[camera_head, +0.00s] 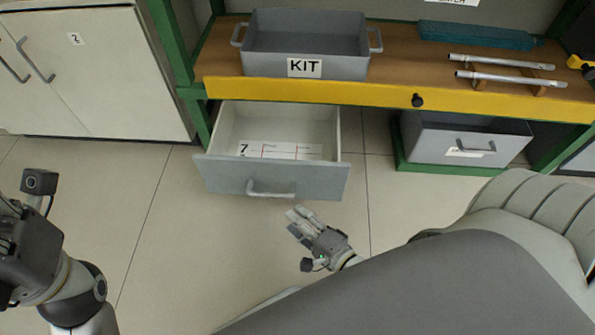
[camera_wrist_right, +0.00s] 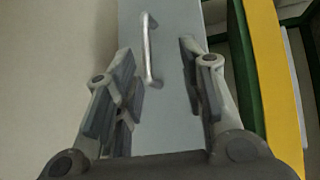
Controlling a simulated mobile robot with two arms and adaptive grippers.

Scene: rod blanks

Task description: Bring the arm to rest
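My right gripper (camera_head: 297,222) is low in front of the pulled-out grey drawer (camera_head: 222,172), to the right of its handle (camera_head: 270,194). In the right wrist view the two fingers (camera_wrist_right: 158,85) stand well apart with nothing held between them. The drawer's handle (camera_wrist_right: 151,50) shows beyond the fingertips, apart from them. My left arm is at the left edge in the head view; its wrist (camera_head: 28,245) shows, but its fingers cannot be made out.
A grey KIT bin (camera_head: 345,64) stands on the wooden bench (camera_head: 420,75) above the drawer. Two metal rods (camera_head: 500,61) lie on wooden supports at the right. A grey bin (camera_head: 430,140) sits below. White cabinets (camera_head: 100,80) stand at left. The floor (camera_head: 160,240) before the drawer is clear.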

